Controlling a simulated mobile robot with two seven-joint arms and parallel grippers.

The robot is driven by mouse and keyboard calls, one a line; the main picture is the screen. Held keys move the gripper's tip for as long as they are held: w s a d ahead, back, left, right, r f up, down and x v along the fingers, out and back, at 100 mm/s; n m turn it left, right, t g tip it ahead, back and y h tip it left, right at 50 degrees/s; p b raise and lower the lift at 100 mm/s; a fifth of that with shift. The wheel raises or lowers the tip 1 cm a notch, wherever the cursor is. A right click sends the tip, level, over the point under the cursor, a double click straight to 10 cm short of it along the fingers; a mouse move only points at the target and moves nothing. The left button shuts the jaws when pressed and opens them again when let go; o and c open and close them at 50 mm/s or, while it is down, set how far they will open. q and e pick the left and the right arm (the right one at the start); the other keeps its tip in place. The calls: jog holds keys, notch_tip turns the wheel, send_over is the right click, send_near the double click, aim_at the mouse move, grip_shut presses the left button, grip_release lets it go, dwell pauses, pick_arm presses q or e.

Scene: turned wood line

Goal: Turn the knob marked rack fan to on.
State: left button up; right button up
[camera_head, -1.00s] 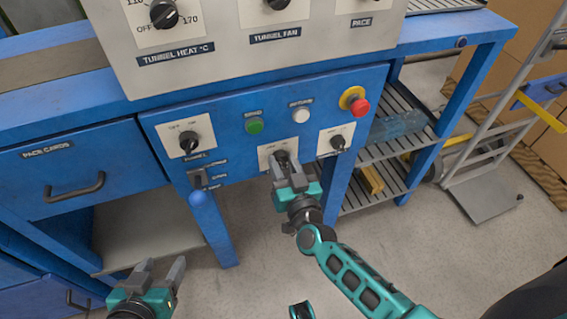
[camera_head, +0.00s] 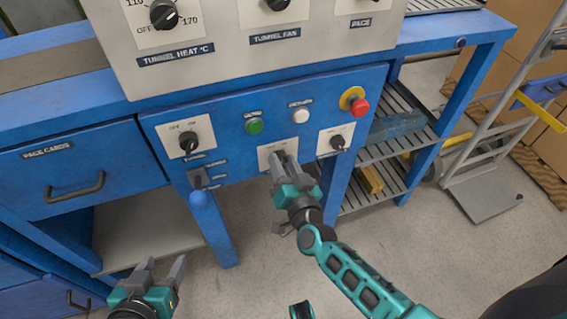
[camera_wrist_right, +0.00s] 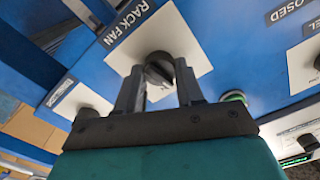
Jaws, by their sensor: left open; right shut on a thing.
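The rack fan knob (camera_wrist_right: 158,70) is black and sits on a white plate below the "RACK FAN" label (camera_wrist_right: 124,18) in the right wrist view. My right gripper (camera_wrist_right: 156,84) has one finger on each side of this knob and is shut on it. In the head view, my right gripper (camera_head: 285,162) reaches the plate (camera_head: 277,148) on the lower blue panel and hides most of the knob. I cannot tell the knob's pointer setting. My left gripper (camera_head: 160,275) is open and empty, low at the left, away from the panel.
The tunnel knob (camera_head: 188,142) is on the panel to the left, and another knob (camera_head: 337,142) is close on the right. Above are a green button (camera_head: 255,126), a white button (camera_head: 301,116) and a red emergency button (camera_head: 361,106). Open floor lies in front.

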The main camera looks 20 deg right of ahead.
jog(key=m, duration=0.4)
jog(key=shift+m, duration=0.3)
jog(key=shift+m+b, duration=0.4)
jog(key=shift+m, duration=1.6)
jog(key=o, duration=1)
jog(key=shift+o, duration=0.2)
jog(key=shift+s+f, duration=0.1)
jog(key=shift+s, duration=0.05)
